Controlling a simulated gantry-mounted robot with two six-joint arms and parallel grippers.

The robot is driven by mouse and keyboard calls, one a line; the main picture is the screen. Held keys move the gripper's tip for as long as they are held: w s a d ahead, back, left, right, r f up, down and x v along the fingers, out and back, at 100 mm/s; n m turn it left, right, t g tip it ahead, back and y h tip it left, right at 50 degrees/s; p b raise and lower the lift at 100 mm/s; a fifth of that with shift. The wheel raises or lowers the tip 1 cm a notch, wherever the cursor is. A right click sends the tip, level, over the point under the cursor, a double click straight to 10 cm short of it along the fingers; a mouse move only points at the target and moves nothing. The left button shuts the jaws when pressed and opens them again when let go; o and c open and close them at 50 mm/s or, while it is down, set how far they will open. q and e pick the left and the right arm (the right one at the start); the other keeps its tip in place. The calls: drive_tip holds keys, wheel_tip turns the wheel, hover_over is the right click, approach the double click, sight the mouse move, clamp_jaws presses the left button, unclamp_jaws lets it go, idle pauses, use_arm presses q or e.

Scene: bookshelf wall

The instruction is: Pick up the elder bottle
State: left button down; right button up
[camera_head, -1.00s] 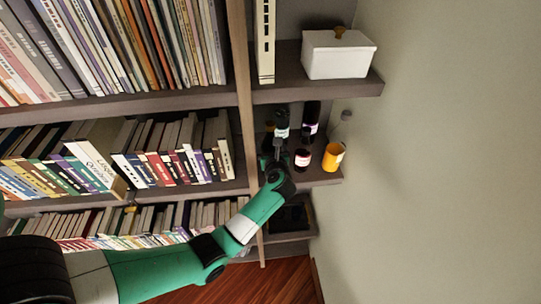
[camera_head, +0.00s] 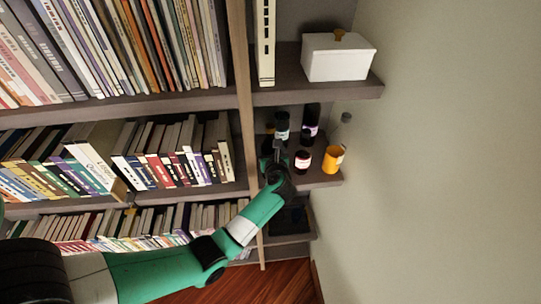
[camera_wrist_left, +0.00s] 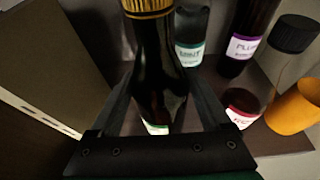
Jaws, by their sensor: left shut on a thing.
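In the left wrist view a dark bottle with a gold top (camera_wrist_left: 158,60) stands between my left gripper's fingers (camera_wrist_left: 160,88). The gripper is shut on it. Only a green-edged strip of its label shows, so I cannot read its name. In the head view my left gripper (camera_head: 277,155) is at the small right-hand shelf, and the held bottle is mostly hidden there. Close behind stands a dark bottle with a teal label (camera_wrist_left: 191,38), which also shows in the head view (camera_head: 282,128). My right gripper is not in view.
A tall plum bottle (camera_wrist_left: 245,40), a bottle with a pink label (camera_wrist_left: 243,100) and an orange cup (camera_wrist_left: 296,106) stand to the right. A shelf upright (camera_head: 246,130) is close on the left. A white box (camera_head: 338,60) sits on the shelf above.

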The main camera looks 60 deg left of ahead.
sight(271, 135)
use_arm(q)
drive_tip(key=shift+r, duration=0.2)
drive_tip(key=shift+d+r, duration=0.15)
drive_tip(key=shift+r, duration=0.1)
wheel_tip(271, 135, up, 6)
drive_tip(key=shift+r, duration=0.15)
drive_tip(key=s+d+b, duration=0.1)
drive_tip(key=s+d, duration=0.2)
drive_tip(key=d, duration=0.6)
drive_tip(key=s+d, duration=0.3)
drive_tip(key=d, duration=0.6)
drive_tip(key=shift+s+d+b, duration=0.3)
drive_tip(key=shift+b, duration=0.1)
